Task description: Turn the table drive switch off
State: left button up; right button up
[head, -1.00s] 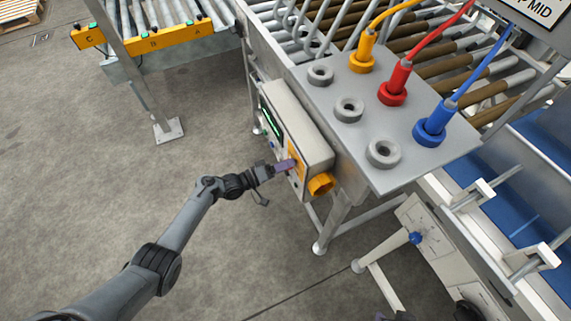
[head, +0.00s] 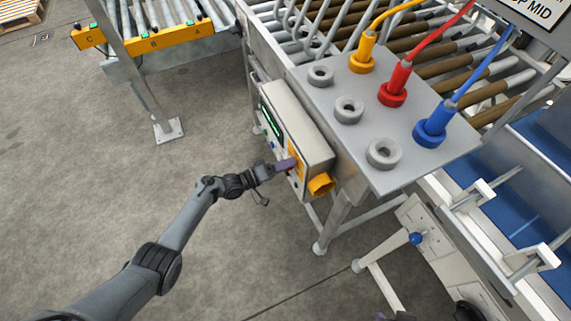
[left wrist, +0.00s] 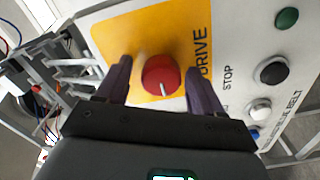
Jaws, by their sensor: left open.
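The drive switch is a round red knob (left wrist: 161,75) on a yellow plate (left wrist: 118,32) marked DRIVE, on the face of a grey control box (head: 298,128). A white mark on the knob points toward the bottom of the left wrist view. My left gripper (head: 287,164) is open at the box face; in the left wrist view its two purple fingers stand either side of the knob. Whether they touch it I cannot tell. In the head view the knob is hidden by the gripper. Only a bit of what seems my right gripper shows at the bottom edge.
The panel also has a green button (left wrist: 287,18), a black button (left wrist: 271,70) and a white button (left wrist: 260,109). An orange block (head: 321,184) juts from the box's near end. A grey shelf with plugs (head: 385,110) overhangs to the right.

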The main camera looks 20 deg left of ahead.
pick_arm(q)
jog(key=shift+s+a, duration=0.1)
jog(key=p+v, duration=0.1)
jog(key=v, duration=0.9)
jog(key=shift+s+a+p, duration=0.2)
jog(key=shift+p, duration=0.1)
